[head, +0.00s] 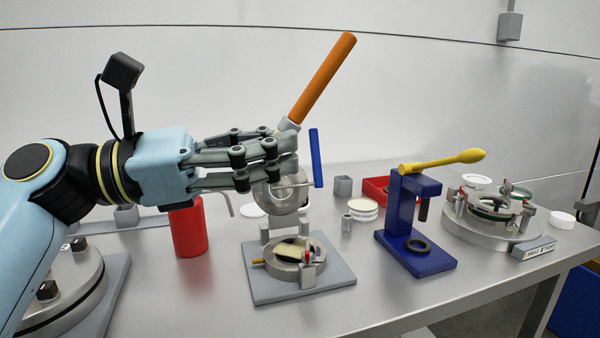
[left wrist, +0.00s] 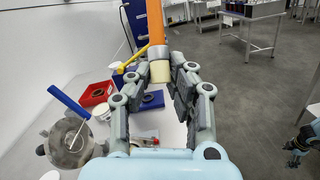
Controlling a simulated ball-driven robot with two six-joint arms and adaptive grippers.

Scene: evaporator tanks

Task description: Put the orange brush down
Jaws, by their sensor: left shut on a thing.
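The orange brush (head: 322,80) is held in the air above the table, tilted with its handle end up and to the right. My left gripper (head: 290,150) is shut on the brush near the pale collar at its lower end. The bristles are hidden by the fingers. In the left wrist view the orange handle (left wrist: 155,22) stands up beyond my left gripper's fingertips (left wrist: 160,72). At the right edge of that view, a dark and light blue part, seemingly my right gripper (left wrist: 300,140), shows too little to judge.
A fixture with a blue T-handle (head: 316,157) stands close behind the fingers. A red cylinder (head: 188,228), a grey plate with a ring (head: 330,280), a blue stand (head: 405,215) with a yellow lever and a red tray (head: 376,188) occupy the table. The front right strip (head: 400,300) is bare.

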